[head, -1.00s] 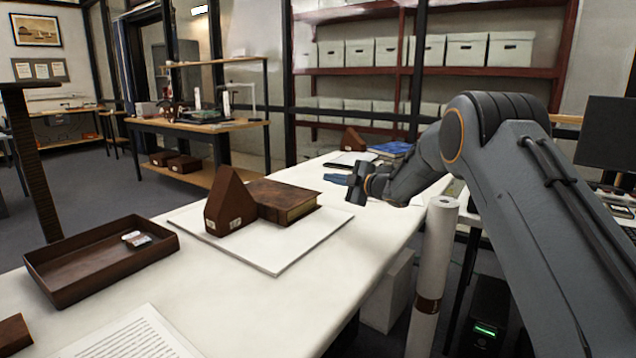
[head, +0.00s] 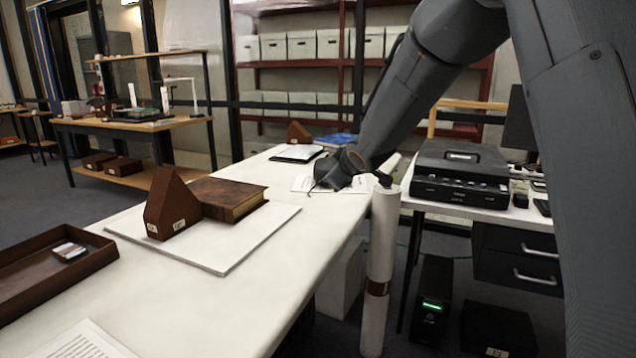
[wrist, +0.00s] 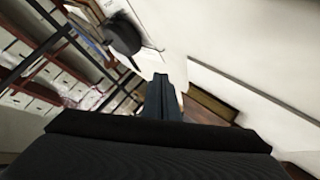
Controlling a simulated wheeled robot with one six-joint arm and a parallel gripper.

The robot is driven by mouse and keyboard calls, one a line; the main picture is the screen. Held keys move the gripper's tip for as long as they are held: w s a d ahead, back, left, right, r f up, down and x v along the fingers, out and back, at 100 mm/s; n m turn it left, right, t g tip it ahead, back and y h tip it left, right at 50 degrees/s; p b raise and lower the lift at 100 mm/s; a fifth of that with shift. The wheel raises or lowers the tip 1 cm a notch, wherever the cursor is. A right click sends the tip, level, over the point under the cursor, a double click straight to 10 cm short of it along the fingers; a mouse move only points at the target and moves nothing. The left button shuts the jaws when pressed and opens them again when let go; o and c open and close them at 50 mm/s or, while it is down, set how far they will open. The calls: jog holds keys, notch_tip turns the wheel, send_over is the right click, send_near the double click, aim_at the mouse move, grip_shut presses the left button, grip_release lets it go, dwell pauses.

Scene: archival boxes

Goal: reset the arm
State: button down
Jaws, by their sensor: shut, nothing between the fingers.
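My gripper (head: 324,182) is at the end of my arm, above the far right part of the white table (head: 255,300) in the head view. Its fingers are hard to make out there. In the wrist view the two dark fingers (wrist: 160,96) are together, with nothing between them. The gripper is clear of the brown book (head: 228,196) and the brown wedge-shaped stand (head: 171,206), which touch on a white board (head: 235,250).
A brown tray (head: 95,258) holding small items is at left. A white roll (head: 382,245) stands upright at the table's right edge. A black case (head: 460,174) sits on the right desk. Papers (head: 300,184) and a blue item (head: 337,139) lie at the table's far end.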

jog(key=s+d+f+m+g+h, duration=0.1)
jog(key=s+d+f+m+g, duration=0.25)
jog(key=s, duration=1.25)
jog(key=s+d+f+m+g+h, duration=0.1)
jog(key=s+d+f+m+g, duration=0.2)
jog(key=s, duration=1.3)
jog(key=s+d+f+m+g+h, duration=0.1)
jog(key=s+f+m+g, duration=0.3)
jog(key=s, duration=1.2)
jog(key=d+r+m+p, duration=0.1)
jog(key=d+r+p, duration=0.7)
jog(key=p, duration=0.6)
jog(key=shift+w+r+g, duration=0.15)
jog(key=shift+g, duration=0.2)
